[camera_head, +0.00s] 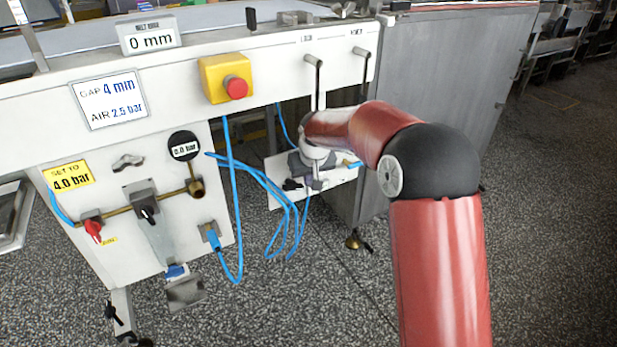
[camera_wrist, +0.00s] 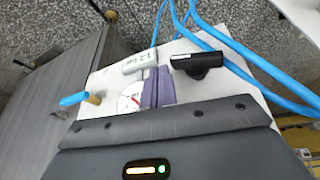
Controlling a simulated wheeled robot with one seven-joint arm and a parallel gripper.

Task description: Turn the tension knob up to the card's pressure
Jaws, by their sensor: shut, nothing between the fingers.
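My gripper (camera_wrist: 157,82) has its two grey-purple fingers together, over a small white panel (camera_wrist: 105,82); the panel also shows low behind the machine in the head view (camera_head: 276,167). A black handle (camera_wrist: 196,64) stands just right of the fingers, apart from them. A white readout (camera_wrist: 139,63), seemingly 1.2 bar, and a round dial (camera_wrist: 130,99) lie left of them, partly covered. I cannot tell which part is the tension knob. A yellow card (camera_head: 69,178) reads "SET TO 4.0 bar".
The left panel carries a black regulator knob (camera_head: 148,212), a red valve handle (camera_head: 93,230) and a 0.0 bar gauge (camera_head: 185,147). A red stop button (camera_head: 236,88) and two levers (camera_head: 361,65) sit above. Blue hoses (camera_head: 272,192) hang beside my gripper.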

